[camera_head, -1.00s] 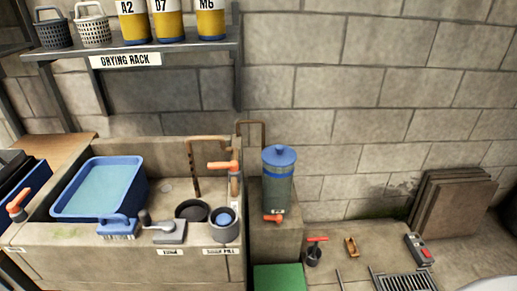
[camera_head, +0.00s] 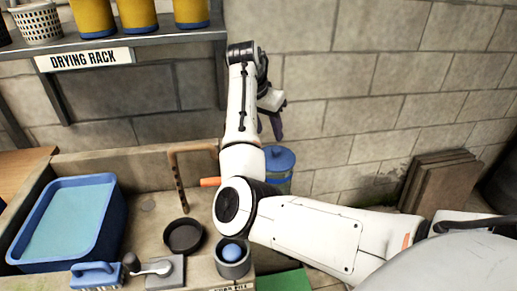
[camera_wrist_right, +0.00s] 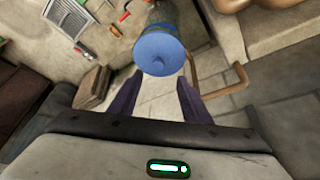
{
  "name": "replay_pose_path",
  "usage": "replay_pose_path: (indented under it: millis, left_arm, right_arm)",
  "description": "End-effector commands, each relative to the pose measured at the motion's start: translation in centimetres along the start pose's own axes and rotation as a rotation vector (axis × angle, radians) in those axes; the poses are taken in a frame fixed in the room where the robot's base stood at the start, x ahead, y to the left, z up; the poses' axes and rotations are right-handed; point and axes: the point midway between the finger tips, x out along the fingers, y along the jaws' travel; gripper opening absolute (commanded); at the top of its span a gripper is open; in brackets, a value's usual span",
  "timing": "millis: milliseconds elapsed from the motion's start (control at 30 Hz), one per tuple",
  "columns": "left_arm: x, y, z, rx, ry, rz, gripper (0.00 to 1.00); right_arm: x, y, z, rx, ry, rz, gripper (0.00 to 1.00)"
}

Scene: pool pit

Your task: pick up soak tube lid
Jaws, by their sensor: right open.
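The soak tube lid (camera_head: 281,156) is a round blue cap with a small knob, seated on the soak tube (camera_head: 279,184). My right arm hides most of the tube in the head view. The lid also shows from above in the right wrist view (camera_wrist_right: 158,54), just beyond the fingertips. My right gripper (camera_head: 276,127) is open, with its dark fingers above the lid in the head view. In the right wrist view the two fingers (camera_wrist_right: 159,78) are spread with nothing between them, apart from the lid. My left gripper is not in view.
A bent copper pipe (camera_head: 181,181) with an orange handle stands left of the tube. A blue basin (camera_head: 68,257), a dark round pan (camera_head: 184,236) and a grey cup (camera_head: 232,262) are on the sink. The drying rack shelf (camera_head: 160,42) hangs above left. Brown slabs (camera_head: 434,183) lean on the wall.

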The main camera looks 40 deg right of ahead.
Motion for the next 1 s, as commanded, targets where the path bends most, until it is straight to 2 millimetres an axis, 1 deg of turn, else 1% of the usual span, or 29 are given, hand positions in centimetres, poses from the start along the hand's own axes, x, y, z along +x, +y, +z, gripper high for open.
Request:
replay_pose_path:
  millis: [67,100,300,400,533,700,800,900,1000]
  left_arm:
    - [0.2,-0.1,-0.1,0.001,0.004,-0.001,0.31]
    - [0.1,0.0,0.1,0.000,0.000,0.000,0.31]
    - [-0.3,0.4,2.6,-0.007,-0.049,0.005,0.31]
    - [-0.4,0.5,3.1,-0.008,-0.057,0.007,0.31]
    - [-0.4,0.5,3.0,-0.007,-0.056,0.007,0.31]
    - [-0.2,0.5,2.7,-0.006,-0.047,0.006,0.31]
    - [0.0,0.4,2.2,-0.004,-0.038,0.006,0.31]
    - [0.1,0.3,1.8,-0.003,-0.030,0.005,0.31]
    - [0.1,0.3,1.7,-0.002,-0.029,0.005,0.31]
  right_arm:
    - [0.1,0.0,0.1,0.011,-0.016,0.004,0.44]
    - [0.5,0.0,0.1,0.013,-0.019,0.006,0.44]
    - [3.5,0.0,0.1,0.012,-0.018,0.004,0.44]
    - [4.2,0.0,0.1,0.012,-0.017,0.003,0.44]
    - [5.4,0.2,0.0,0.013,-0.017,0.004,0.44]
    - [8.0,0.6,-0.2,0.012,-0.016,0.004,0.44]
    - [9.1,0.6,-0.2,0.012,-0.015,0.003,0.44]
    - [9.6,0.5,-0.2,0.012,-0.016,0.002,0.44]
    - [9.7,0.5,-0.2,0.012,-0.015,0.001,0.44]
